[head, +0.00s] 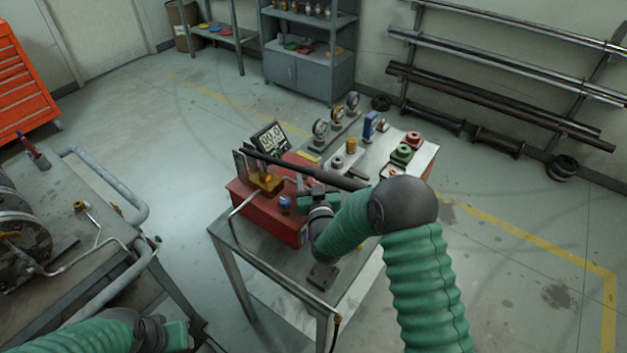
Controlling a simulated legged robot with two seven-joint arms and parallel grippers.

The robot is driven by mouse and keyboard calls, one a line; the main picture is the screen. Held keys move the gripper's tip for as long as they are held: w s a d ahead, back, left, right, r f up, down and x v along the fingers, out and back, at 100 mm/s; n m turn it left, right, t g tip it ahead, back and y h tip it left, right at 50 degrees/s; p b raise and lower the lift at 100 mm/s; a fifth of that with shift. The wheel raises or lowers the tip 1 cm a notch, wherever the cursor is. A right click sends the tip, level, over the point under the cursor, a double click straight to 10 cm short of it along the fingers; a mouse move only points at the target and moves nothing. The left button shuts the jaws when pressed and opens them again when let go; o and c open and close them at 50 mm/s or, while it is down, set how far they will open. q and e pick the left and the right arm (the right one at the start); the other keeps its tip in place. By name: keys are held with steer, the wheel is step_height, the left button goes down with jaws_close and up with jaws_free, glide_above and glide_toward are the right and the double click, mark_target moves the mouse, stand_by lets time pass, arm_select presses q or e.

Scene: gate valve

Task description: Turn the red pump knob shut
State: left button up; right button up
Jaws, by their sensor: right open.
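The red pump box (262,212) sits on the metal table, with a brass block (264,183) and a long dark handle (305,168) on top. A small blue cap (285,203) is on its near right side. My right gripper (307,194) is open at the right end of the pump, below the handle. A small red part shows by its fingers (309,180); it may be the knob, but the gripper largely hides it, and I cannot tell whether they touch. My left gripper (184,334) is low at the bottom left, away from the pump; its jaws are unclear.
A digital readout (270,138) and gauges (320,129) stand behind the pump. Green and red round parts (402,153) lie at the table's far right. A bench with pipes (110,225) stands at left. Floor between bench and table is clear.

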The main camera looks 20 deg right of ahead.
steer(key=s+a+b, duration=0.1)
steer(key=s+a, duration=0.1)
steer(key=s, duration=1.4)
steer(key=shift+s+a, duration=0.2)
steer(key=shift+s, duration=0.05)
